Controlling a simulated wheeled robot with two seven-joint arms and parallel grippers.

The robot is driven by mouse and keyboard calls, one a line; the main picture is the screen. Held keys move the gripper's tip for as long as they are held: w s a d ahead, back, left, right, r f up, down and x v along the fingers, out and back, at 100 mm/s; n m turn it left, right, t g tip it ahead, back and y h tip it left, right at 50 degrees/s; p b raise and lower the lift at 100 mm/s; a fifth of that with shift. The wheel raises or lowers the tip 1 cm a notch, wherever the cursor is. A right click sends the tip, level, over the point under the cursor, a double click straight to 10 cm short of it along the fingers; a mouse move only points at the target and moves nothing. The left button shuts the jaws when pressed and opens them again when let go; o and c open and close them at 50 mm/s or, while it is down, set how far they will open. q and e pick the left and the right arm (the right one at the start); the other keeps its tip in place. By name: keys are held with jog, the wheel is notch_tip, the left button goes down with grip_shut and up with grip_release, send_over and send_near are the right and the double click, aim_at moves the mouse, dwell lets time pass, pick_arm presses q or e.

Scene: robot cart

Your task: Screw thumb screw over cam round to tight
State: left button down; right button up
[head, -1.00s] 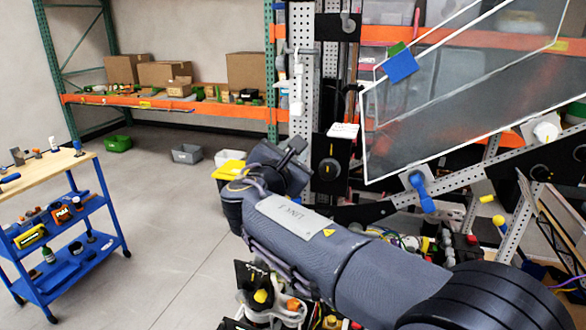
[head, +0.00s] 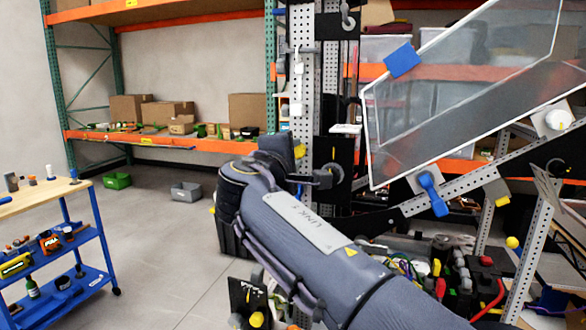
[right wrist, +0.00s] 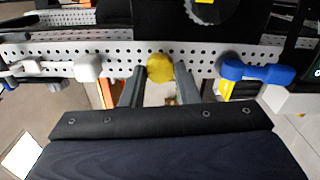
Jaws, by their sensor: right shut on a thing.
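In the right wrist view a yellow knob (right wrist: 160,67), which looks like the thumb screw, sits in front of a white perforated bar. My right gripper (right wrist: 159,80) is shut on it, a finger at either side. In the head view my right gripper (head: 312,177) is at the black plate on the upright post, and a small yellow part (head: 299,152) shows beside it. A dark round disc (head: 334,176), possibly the cam, lies just behind the gripper and is partly hidden. In the wrist view a black part with a round edge (right wrist: 205,10) is above the knob.
A blue handle (head: 431,194) sits on the slanted perforated bar at right, below a large clear panel (head: 430,120). In the wrist view a blue handle (right wrist: 258,72) is right of the knob and a white knob (right wrist: 88,67) left. Open floor (head: 170,250) lies left.

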jog(key=shift+f+m+b, duration=0.1)
jog(key=shift+m+b, duration=3.5)
jog(key=shift+m, duration=3.4)
jog(key=o, duration=1)
jog(key=shift+s, duration=0.1)
